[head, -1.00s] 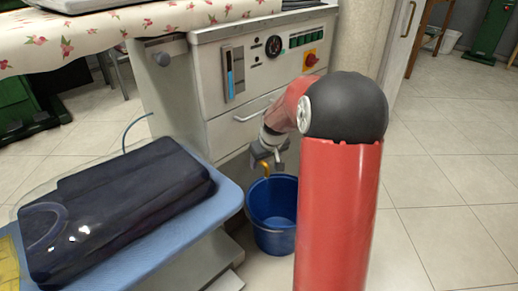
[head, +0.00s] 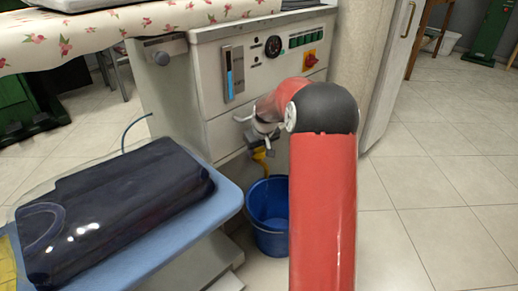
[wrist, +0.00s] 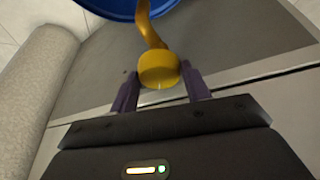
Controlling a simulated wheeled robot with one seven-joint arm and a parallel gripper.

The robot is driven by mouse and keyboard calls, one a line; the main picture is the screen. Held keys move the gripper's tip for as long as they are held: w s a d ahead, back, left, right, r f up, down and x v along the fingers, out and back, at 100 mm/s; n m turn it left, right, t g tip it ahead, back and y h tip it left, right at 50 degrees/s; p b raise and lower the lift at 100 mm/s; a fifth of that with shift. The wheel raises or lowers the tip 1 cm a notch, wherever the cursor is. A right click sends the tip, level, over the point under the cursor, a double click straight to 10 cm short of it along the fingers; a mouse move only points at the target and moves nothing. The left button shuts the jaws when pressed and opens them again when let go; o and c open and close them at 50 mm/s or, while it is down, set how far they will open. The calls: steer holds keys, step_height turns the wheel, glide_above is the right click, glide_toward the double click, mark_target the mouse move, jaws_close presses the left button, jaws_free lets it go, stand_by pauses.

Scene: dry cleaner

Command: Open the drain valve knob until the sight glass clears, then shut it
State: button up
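The yellow drain valve knob (wrist: 158,70) lies between my gripper's two purple fingers in the wrist view. My gripper (wrist: 160,76) is open around it, with a gap at the left finger; contact at the right finger is unclear. In the head view my gripper (head: 260,137) is at the front of the white machine, just above the yellow drain spout (head: 263,170). The sight glass (head: 229,76) is on the machine's front panel and shows a blue column in its tube.
A blue bucket (head: 270,238) stands on the floor below the spout. A blue-topped table (head: 222,210) with a dark wrapped garment (head: 120,205) is at the left. The control panel has a gauge (head: 273,46) and a red switch (head: 310,59).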

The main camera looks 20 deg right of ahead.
steer(key=c, duration=0.5)
steer(key=shift+o, duration=0.2)
steer(key=shift+d+r+n+y+p, duration=0.15)
steer(key=shift+n+y+p, duration=0.45)
steer(key=shift+n+p, duration=0.65)
steer(key=shift+n+y+p, duration=0.6)
steer(key=shift+n+p, duration=0.15)
steer(key=shift+n, duration=0.8)
steer(key=shift+d, duration=0.1)
steer(key=o, duration=1)
